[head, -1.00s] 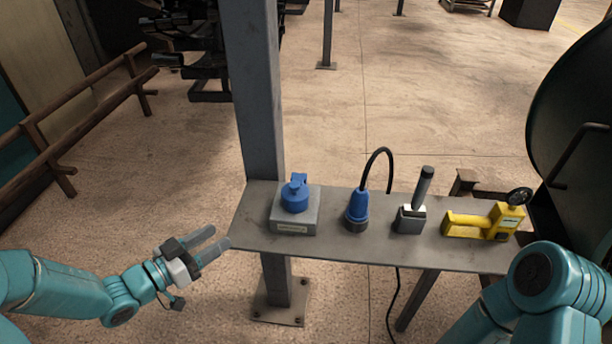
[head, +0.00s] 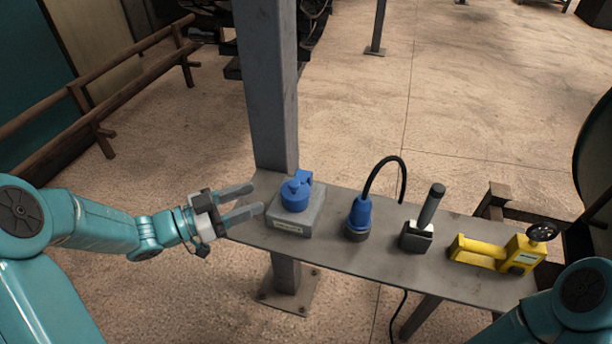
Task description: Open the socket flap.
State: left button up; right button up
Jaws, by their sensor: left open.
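The socket is a grey box (head: 299,220) with a round blue top on the left part of a grey shelf. Its blue flap (head: 296,192) lies shut over the socket, with a raised blue part at its back right. My left gripper (head: 258,198) is open and empty just left of the socket, its two fingers pointing right towards it. A small gap seems to lie between the fingertips and the box. My right arm (head: 575,305) shows at the lower right; its gripper is out of view.
On the grey shelf (head: 375,262), right of the socket, stand a blue plug (head: 359,217) with a black cable, a grey block with a dark handle (head: 422,220) and a yellow tool (head: 492,252). A grey post (head: 270,90) rises behind the socket.

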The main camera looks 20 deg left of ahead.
aim_at(298, 182)
pick_arm(q)
jog(key=p+x, duration=0.1)
jog(key=x, duration=1.1)
jog(key=shift+p, duration=0.35)
jog(key=shift+w+d+f, duration=0.1)
jog(key=shift+w+d, duration=0.15)
jog(key=shift+w, duration=0.1)
